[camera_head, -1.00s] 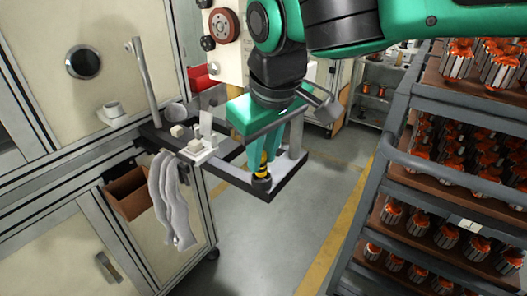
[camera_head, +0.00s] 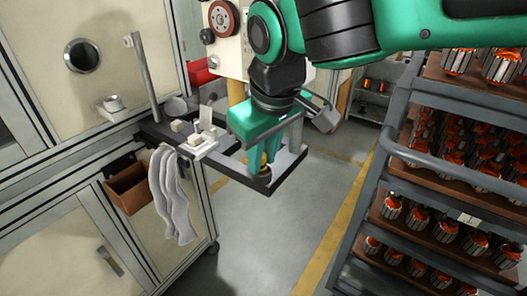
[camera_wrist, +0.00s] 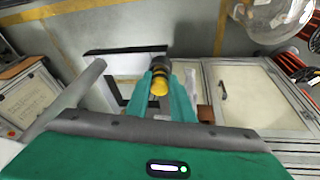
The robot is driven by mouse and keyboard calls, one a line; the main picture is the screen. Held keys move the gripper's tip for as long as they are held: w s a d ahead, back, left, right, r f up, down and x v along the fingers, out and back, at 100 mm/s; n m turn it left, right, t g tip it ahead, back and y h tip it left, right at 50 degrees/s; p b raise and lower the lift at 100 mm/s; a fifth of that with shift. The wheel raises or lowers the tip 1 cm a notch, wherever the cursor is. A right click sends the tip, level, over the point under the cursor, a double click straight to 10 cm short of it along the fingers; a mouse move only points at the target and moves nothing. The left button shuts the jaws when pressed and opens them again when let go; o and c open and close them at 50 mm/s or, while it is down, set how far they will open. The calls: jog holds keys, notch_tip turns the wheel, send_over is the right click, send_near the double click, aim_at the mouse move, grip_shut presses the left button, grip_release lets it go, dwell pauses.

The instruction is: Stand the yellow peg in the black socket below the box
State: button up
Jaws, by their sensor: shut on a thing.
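The yellow peg (camera_head: 264,158) is mostly hidden by the green fingers in the head view. The wrist view shows its yellow and dark bands (camera_wrist: 159,87) between the fingertips. My gripper (camera_head: 262,164) is shut on the peg, fingers pointing down. The black socket (camera_head: 261,180) is at the front corner of the dark-edged frame (camera_head: 236,186). The peg is directly over the socket or partly in it; the frames do not show which. A black round part (camera_wrist: 158,64) lies at the peg's far end in the wrist view.
A brown open box (camera_head: 127,190) and a grey cloth (camera_head: 172,195) hang at the cabinet left of the frame. White blocks (camera_head: 202,142) sit on the frame's left side. A rack of orange-wound armatures (camera_head: 440,150) stands at right, with open floor between.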

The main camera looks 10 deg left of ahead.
jog(key=o, duration=1)
